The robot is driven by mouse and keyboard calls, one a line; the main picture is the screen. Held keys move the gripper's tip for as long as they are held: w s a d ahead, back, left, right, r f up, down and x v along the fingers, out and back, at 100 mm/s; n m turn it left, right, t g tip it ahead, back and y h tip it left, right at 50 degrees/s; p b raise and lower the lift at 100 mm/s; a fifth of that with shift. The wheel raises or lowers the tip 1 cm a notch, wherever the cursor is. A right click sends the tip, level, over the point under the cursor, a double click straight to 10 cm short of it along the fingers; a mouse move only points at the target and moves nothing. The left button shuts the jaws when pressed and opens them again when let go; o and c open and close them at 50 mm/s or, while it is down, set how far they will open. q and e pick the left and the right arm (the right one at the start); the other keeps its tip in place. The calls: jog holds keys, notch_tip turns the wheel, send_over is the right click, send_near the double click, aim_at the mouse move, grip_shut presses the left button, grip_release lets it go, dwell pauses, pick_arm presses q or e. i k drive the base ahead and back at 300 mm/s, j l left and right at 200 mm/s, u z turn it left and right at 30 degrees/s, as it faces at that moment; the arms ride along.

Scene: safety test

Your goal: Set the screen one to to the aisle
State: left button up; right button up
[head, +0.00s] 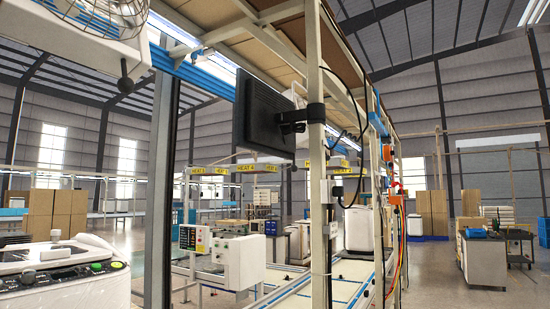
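A dark screen (262,112) hangs high on a beige post (316,70), held by a black clamp bracket (297,124). I see its black ribbed back and one edge; its display face is hidden from here. I cannot tell any label or number on it. Neither of my grippers shows in the head view, and nothing of mine is seen touching the screen.
A white machine with a control panel (62,270) is close at lower left. Cables (396,225) hang along the frame at right. Open floor (425,278) lies at right, before a cabinet (482,262).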

aim_at(266, 119)
jog(key=i+l+u, duration=0.15)
jog(key=i+l, duration=0.5)
jog(key=i, duration=0.3)
jog(key=i+l+u, duration=0.15)
jog(key=i+l, duration=0.65)
jog(key=i, duration=0.1)
